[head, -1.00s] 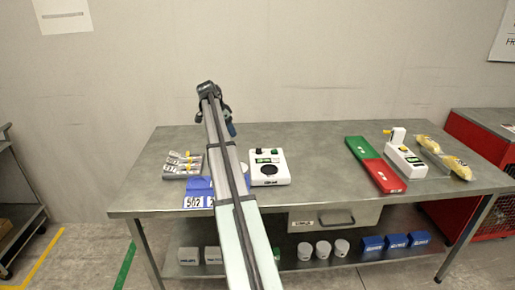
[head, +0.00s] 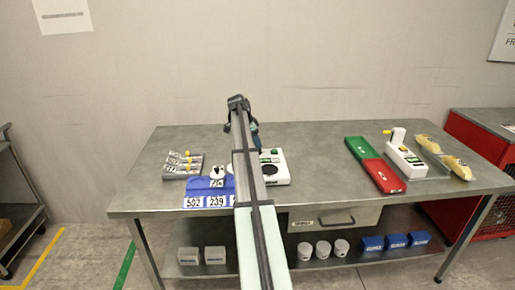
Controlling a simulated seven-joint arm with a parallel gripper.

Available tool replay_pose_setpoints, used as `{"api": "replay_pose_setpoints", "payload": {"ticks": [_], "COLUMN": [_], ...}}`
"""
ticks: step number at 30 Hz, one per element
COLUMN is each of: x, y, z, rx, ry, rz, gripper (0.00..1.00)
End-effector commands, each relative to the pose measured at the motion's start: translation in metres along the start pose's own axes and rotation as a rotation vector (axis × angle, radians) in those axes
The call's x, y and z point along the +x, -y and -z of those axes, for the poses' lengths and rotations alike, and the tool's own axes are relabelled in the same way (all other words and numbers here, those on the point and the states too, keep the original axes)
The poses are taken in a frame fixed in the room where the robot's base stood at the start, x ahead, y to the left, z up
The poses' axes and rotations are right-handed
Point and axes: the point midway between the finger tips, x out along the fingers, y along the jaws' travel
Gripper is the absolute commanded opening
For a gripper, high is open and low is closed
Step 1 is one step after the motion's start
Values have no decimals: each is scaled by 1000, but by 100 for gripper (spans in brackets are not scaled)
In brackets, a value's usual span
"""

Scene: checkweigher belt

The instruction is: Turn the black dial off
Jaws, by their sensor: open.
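A white device (head: 279,179) with a dark round pad (head: 271,169) and a small green display stands on the middle of the table in the head view. My arm covers its left part. The black dial cannot be made out clearly; the far left edge of the device is behind my arm and gripper. My gripper (head: 258,144) is open and points down at the far left corner of the device. Its fingers are small and dark, and I cannot tell whether they touch anything.
Green and red trays (head: 383,175), a white lever device (head: 405,161) and yellow packs (head: 457,167) are to the right. Bare table lies between.

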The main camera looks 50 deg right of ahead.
Motion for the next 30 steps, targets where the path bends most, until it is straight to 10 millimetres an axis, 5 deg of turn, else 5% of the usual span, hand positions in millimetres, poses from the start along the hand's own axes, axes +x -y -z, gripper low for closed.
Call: {"api": "replay_pose_setpoints", "payload": {"ticks": [9, 22, 30], "x": [37, 44, 44], "y": [0, 0, 0], "z": [0, 0, 0], "rx": [0, 0, 0], "ry": [0, 0, 0], "rz": [1, 1, 1], "gripper": [57, 57, 32]}}
